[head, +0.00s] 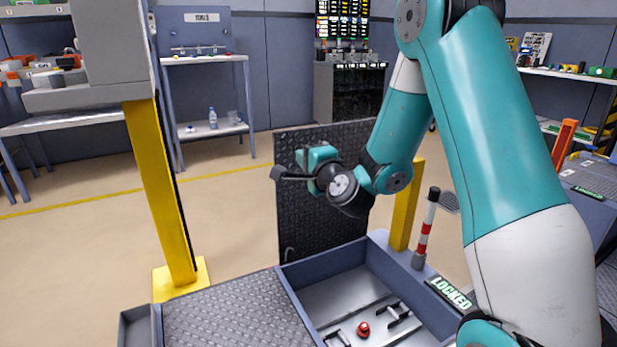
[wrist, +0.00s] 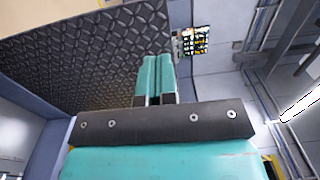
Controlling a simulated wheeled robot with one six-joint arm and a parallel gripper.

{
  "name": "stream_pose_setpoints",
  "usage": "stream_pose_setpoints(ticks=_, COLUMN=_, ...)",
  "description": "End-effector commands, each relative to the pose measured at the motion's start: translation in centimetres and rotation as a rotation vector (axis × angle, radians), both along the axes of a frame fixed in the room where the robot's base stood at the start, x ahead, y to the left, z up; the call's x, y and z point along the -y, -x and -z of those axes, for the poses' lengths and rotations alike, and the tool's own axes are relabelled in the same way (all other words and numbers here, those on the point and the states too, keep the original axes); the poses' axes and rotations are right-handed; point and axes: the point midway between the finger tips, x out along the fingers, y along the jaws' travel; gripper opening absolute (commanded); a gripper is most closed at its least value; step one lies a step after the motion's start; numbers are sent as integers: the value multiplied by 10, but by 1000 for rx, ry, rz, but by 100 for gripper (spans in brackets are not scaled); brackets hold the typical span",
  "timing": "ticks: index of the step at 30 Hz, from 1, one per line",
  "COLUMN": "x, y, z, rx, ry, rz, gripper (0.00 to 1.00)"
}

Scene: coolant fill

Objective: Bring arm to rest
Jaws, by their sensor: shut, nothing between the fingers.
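My gripper (head: 290,175) is raised in the air in front of the dark, raised tread-plate lid (head: 318,228) in the head view. In the wrist view the gripper's teal fingers (wrist: 157,75) lie side by side, shut, with nothing held. My teal and white arm is bent, reaching down from the top right of the head view. The tread-plate lid also fills the upper left of the wrist view (wrist: 90,55).
Below my gripper is an open blue-grey bin (head: 285,285) with a red knob (head: 363,329) and dark handles inside. A yellow post (head: 165,200) stands left, another (head: 407,205) behind the bin. A red-and-white striped post (head: 425,230) stands by the "LOCKED" sign (head: 450,293).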

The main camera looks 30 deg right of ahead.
Motion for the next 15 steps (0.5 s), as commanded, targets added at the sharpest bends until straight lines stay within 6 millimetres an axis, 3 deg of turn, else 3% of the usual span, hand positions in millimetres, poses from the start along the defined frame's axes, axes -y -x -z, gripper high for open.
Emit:
stream_pose_setpoints(ticks=11, x=-3, y=14, z=-1, rx=0, ry=1, rz=-4, gripper=0)
stream_pose_setpoints(ticks=15, x=-29, y=15, z=-5, rx=-42, ry=57, rz=-95, gripper=0)
